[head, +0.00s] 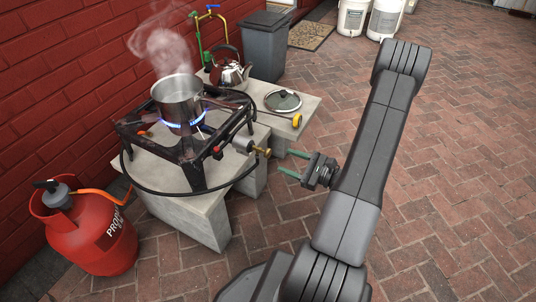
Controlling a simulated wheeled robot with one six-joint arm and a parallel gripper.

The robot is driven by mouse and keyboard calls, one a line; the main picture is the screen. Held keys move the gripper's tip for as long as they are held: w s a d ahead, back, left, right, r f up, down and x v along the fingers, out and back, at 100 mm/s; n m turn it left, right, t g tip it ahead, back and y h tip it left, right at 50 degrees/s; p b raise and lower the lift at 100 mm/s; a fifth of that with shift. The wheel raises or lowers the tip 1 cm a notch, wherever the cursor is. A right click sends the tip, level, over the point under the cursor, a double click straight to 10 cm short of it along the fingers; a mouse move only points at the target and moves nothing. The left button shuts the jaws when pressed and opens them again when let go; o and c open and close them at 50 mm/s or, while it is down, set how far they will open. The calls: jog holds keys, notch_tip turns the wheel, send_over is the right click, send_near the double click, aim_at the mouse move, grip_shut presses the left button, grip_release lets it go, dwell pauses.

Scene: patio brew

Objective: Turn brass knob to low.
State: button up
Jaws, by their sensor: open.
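The brass knob (262,151) sticks out to the right from the valve (243,145) on the front of the black burner stand (207,172). Its setting is too small to tell. A blue flame (183,126) burns under a steaming metal pot (178,98) on the burner. My gripper (283,162) is open and empty. Its two green fingers point left toward the knob, just right of and slightly below it, and appear apart from it. My arm reaches in from the lower right.
A red propane cylinder (92,238) stands at the left with an orange hose (100,196). A kettle (229,72) and a glass lid (283,101) rest on the concrete blocks. A black hose (185,193) loops below the stand. The brick floor (450,190) at right is clear.

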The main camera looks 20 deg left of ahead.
aim_at(270, 154)
jog(key=a, duration=0.2)
jog(key=a+b, duration=0.1)
jog(key=a, duration=0.5)
jog(key=shift+w+a, duration=0.15)
jog(key=shift+w, duration=0.1)
jog(key=c, duration=1)
